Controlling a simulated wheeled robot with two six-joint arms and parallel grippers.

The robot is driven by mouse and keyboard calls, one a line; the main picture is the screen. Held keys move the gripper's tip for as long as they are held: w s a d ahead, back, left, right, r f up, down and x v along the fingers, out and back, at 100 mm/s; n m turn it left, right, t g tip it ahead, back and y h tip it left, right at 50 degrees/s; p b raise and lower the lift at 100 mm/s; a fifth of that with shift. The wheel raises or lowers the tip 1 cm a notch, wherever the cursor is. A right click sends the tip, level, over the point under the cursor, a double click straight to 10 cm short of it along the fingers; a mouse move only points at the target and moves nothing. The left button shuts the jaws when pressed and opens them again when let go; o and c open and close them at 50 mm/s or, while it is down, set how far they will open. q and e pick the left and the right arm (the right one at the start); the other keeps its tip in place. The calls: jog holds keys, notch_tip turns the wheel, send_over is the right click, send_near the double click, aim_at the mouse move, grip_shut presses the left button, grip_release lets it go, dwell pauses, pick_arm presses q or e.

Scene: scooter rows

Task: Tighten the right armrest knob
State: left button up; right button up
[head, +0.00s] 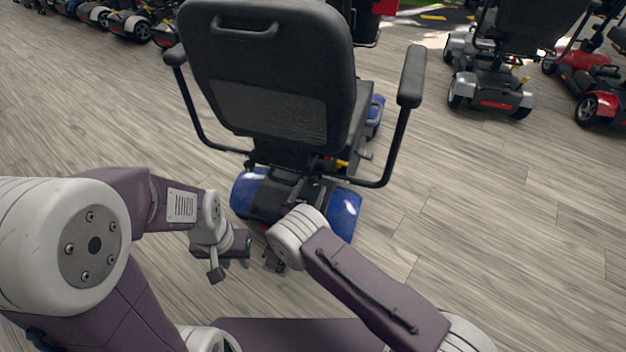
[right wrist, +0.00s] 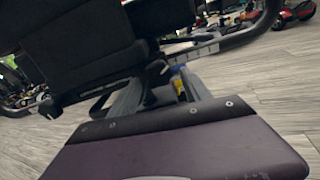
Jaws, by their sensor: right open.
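The scooter seen from behind has a black seat (head: 265,70) and blue rear body (head: 343,212). Its right armrest (head: 412,75) has a black pad on a bent tube that runs under the seat. In the right wrist view the tube (right wrist: 245,36) meets a light bar with holes (right wrist: 195,53). A small dark knob-like shape (right wrist: 157,70) sits beside it, too blurred to be sure of. My right gripper (head: 276,262) is open, low behind the scooter, partly hidden by its arm. My left gripper (head: 229,262) hangs to its left; its jaw opening is unclear.
The left armrest (head: 175,55) stands on the seat's other side. A grey scooter (head: 492,85) and a red one (head: 590,95) stand at the right; a row of scooters (head: 125,22) is at the far left. The wood floor (head: 490,220) at the right is clear.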

jog(key=shift+w+d, duration=0.1)
jog(key=shift+w, duration=0.15)
jog(key=shift+s+r, duration=0.1)
jog(key=shift+s, duration=0.05)
jog(key=shift+c, duration=0.3)
grip_shut()
